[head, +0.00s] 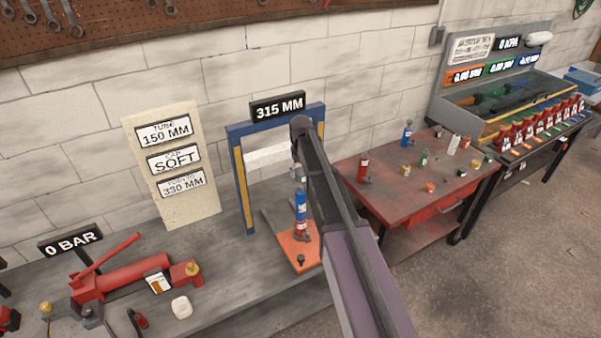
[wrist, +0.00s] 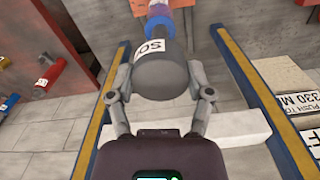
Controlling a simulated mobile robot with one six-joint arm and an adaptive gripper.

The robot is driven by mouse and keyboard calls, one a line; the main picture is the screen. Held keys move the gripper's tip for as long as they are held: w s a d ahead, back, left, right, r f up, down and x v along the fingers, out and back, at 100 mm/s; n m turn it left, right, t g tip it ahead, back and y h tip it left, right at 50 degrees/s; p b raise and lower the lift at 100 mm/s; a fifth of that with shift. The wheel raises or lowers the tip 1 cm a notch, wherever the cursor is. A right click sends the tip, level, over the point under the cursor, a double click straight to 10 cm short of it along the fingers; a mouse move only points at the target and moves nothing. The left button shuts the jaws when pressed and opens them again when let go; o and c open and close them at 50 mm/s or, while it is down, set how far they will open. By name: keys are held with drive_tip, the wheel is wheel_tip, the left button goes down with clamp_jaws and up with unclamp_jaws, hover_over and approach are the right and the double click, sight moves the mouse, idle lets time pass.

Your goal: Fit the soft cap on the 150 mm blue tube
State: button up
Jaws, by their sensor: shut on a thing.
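My gripper (wrist: 160,96) is shut on a dark grey cap (wrist: 163,72) whose label starts with "SO". The blue tube (head: 300,203) stands upright on a red piece (head: 300,228) over an orange plate (head: 287,246), inside the blue press frame (head: 240,185). In the head view my gripper (head: 298,172) is above the tube's top, partly hidden by my arm. I cannot tell whether the cap is fully seated.
A "315 MM" display (head: 278,106) tops the frame, with a pale crossbar (head: 270,155) behind. A board (head: 172,165) reads 150 MM, SOFT, 330 MM. A red hand pump (head: 125,277) stands left. A red table (head: 400,200) with several small parts stands right.

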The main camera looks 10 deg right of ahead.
sight(301, 187)
drive_tip(key=shift+f+b, duration=0.8)
drive_tip(key=shift+f, duration=0.3)
drive_tip(key=shift+f+b, duration=1.95)
drive_tip(key=shift+b, duration=0.05)
idle(1.5)
drive_tip(key=o, duration=1.2)
drive_tip(key=shift+r, duration=0.1)
wheel_tip(301, 187, up, 10)
drive_tip(key=p, duration=0.9)
drive_tip(key=shift+f+p, duration=0.25)
drive_tip(key=shift+p, duration=0.1)
drive_tip(key=shift+s, duration=0.1)
